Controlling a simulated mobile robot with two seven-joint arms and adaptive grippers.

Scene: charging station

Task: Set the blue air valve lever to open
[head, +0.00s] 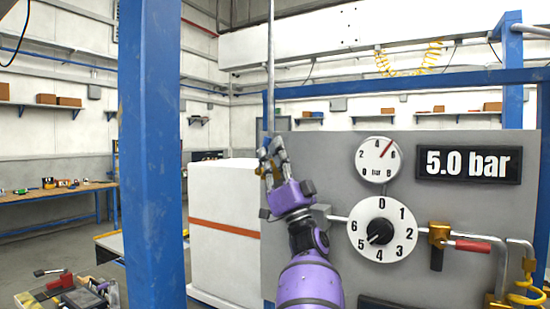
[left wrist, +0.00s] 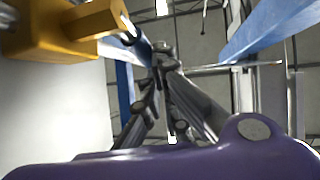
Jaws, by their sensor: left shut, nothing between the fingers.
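My left gripper (head: 272,150) reaches up at the left edge of the grey panel, fingers shut with nothing between them. The left wrist view shows its fingertips (left wrist: 163,55) close together. A brass valve body (left wrist: 60,32) is at upper left there, with a brass stem pointing at the fingers. A blue strip, which looks like the blue lever (left wrist: 137,42), shows beside the stem and close to the fingertips; I cannot tell if they touch. In the head view the gripper hides the lever, and only a bit of brass (head: 261,171) shows. My right gripper is not in view.
The grey panel (head: 330,270) carries a gauge (head: 378,160), a numbered dial (head: 382,230), a "5.0 bar" display (head: 468,163) and another brass valve with a red lever (head: 472,246). A blue post (head: 150,150) stands left. A white cabinet (head: 222,260) stands behind.

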